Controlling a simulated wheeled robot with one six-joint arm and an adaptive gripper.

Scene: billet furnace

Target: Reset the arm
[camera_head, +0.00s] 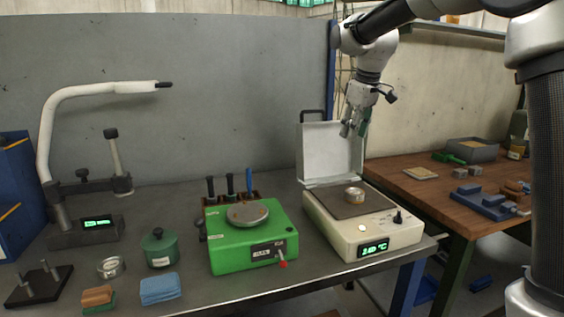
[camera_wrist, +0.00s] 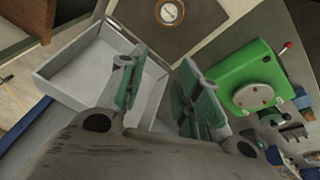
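My gripper (camera_head: 354,128) hangs above the open cream device, in front of its raised lid. The wrist view shows my gripper's two green-padded fingers (camera_wrist: 160,98) spread apart, with nothing between them. The cream device (camera_head: 391,238) has a green lit display and a dark top plate. A small round metal tin (camera_head: 353,195) sits on that plate, below my gripper and apart from it. The tin also shows at the top of the wrist view (camera_wrist: 169,12). The raised lid (camera_head: 322,152) stands behind the plate.
A green machine (camera_head: 230,251) with a round plate stands left of the cream device. Further left are a green pot (camera_head: 159,250), a metal cup (camera_head: 111,267), a blue cloth (camera_head: 160,289) and a white-armed stand (camera_head: 46,140). A wooden bench (camera_head: 430,194) with blocks lies at right.

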